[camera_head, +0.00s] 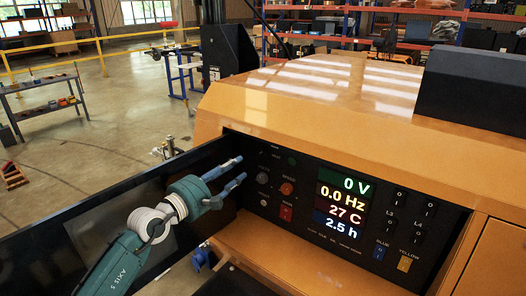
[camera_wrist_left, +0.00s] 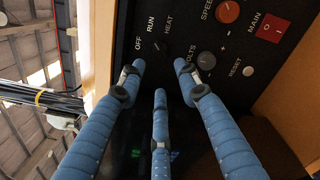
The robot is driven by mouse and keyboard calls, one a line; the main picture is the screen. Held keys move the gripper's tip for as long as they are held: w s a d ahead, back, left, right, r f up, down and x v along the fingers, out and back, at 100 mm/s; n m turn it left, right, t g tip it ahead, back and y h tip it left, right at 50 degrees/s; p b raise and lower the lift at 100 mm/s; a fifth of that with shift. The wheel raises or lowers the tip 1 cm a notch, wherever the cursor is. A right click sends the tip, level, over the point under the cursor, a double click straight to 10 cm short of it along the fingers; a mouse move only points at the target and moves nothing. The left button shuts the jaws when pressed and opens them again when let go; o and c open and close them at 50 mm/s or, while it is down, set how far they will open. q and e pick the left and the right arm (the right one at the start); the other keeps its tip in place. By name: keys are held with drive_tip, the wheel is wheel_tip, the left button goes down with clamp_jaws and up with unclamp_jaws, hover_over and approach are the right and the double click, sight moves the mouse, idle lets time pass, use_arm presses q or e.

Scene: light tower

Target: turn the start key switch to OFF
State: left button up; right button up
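The start key switch (camera_wrist_left: 160,47) is a small dark knob on the black panel, with the labels OFF, RUN and HEAT around it in the left wrist view. Its setting is too dark to read. In the head view its area lies at the panel's upper left, beside my left gripper (camera_head: 240,168). My left gripper comes in from the left with its blue fingers spread and pointing at the panel. In the left wrist view the fingers (camera_wrist_left: 163,80) are open and empty, with the switch just beyond their tips. Contact cannot be told. My right gripper is not in view.
An orange speed knob (camera_head: 287,188), a grey volts knob (camera_wrist_left: 206,60) and a red main switch (camera_head: 286,212) sit close by. The display (camera_head: 342,203) reads 0 V, 0.0 Hz, 27 C, 2.5 h. An open dark door (camera_head: 75,205) stands left, behind my arm.

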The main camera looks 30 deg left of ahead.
use_arm(q)
drive_tip(key=p, duration=0.2)
approach(260, 151)
drive_tip(key=w, duration=0.5)
drive_tip(key=shift+w+d, duration=0.1)
drive_tip(key=shift+d, duration=0.1)
drive_tip(key=shift+w+d, duration=0.1)
drive_tip(key=shift+w, duration=0.85)
drive_tip(key=c, duration=0.7)
drive_tip(key=shift+r, duration=0.1)
clamp_jaws()
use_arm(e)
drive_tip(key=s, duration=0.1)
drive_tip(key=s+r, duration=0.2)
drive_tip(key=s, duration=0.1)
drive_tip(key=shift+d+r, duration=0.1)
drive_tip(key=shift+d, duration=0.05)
